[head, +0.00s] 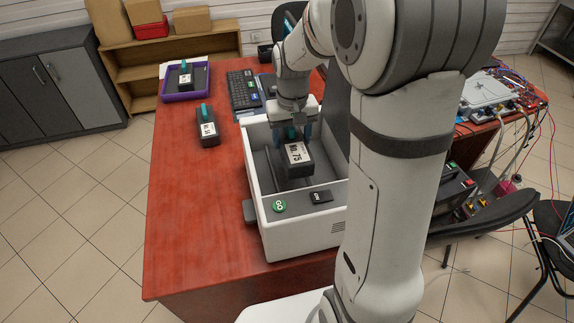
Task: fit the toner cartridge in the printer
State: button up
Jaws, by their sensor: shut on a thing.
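The white printer (265,225) stands on the red desk with its top open, and a dark bay shows inside. A black toner cartridge (297,158) with a white label, seemingly reading "BL 75", is at the bay. My gripper (291,131) points down from above and is shut on this cartridge's teal handle. The cartridge is over or partly inside the bay; I cannot tell whether it touches the bottom. A second black cartridge (207,128) with a teal handle stands on the desk left of the printer. A third cartridge (185,80) sits in a purple tray (168,96).
A keyboard (243,90) lies behind the printer. The printer's front has a green GO button (279,206) and a black switch (321,197). Cables and electronics (490,95) cover the right side. The desk's front left (190,225) is clear.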

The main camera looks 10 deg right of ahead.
notch_tip(320, 180, down, 6)
jog(key=shift+w, duration=0.1)
jog(key=shift+f+p, duration=0.35)
jog(key=shift+f, duration=1.5)
jog(key=shift+f, duration=0.1)
jog(key=o, duration=1.4)
